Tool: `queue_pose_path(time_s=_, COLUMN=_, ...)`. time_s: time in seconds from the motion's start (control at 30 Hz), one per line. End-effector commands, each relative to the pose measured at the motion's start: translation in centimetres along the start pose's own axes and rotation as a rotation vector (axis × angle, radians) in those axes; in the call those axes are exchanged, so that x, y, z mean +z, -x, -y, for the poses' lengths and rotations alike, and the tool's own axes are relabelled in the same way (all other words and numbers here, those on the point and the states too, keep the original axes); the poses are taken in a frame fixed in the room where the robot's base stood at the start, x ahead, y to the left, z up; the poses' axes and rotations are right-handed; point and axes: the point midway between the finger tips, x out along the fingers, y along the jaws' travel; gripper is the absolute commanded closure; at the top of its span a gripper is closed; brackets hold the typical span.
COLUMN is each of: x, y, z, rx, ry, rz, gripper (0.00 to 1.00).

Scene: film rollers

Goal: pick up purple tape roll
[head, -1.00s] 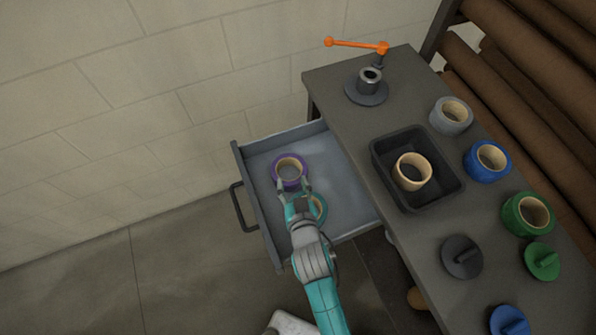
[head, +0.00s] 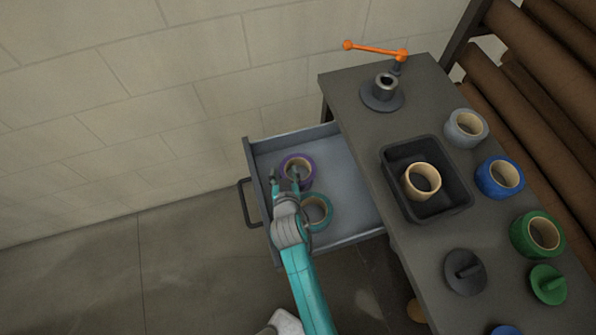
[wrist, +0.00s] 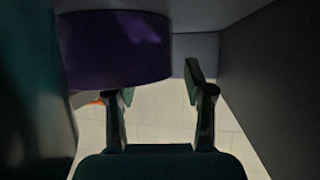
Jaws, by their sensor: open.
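The purple tape roll (head: 311,178) with a tan core lies in the open drawer, near its front. It also fills the upper left of the wrist view (wrist: 115,48). My gripper (head: 284,177) is open at the roll's left side. One finger shows left of the roll in the head view and the other overlaps it. In the wrist view one finger of my gripper (wrist: 160,85) stands clear beside the roll and the other's tip is hidden by it. I cannot tell whether either finger touches the roll.
A teal tape roll (head: 326,213) lies in the drawer (head: 348,205) close to the purple one, partly behind my arm. The drawer's front wall and handle (head: 243,206) are at left. The bench (head: 345,85) holds a black tray (head: 454,199) and several other rolls.

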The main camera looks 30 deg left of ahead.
Motion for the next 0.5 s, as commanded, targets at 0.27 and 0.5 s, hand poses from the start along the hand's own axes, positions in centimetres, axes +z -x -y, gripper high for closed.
queue_pose_path(time_s=0.27, x=-0.01, y=-0.54, z=0.00, rx=0.000, ry=0.000, rz=0.000, gripper=0.47)
queue_pose_path(time_s=0.5, x=0.01, y=-0.52, z=0.00, rx=0.000, ry=0.000, rz=0.000, gripper=0.97)
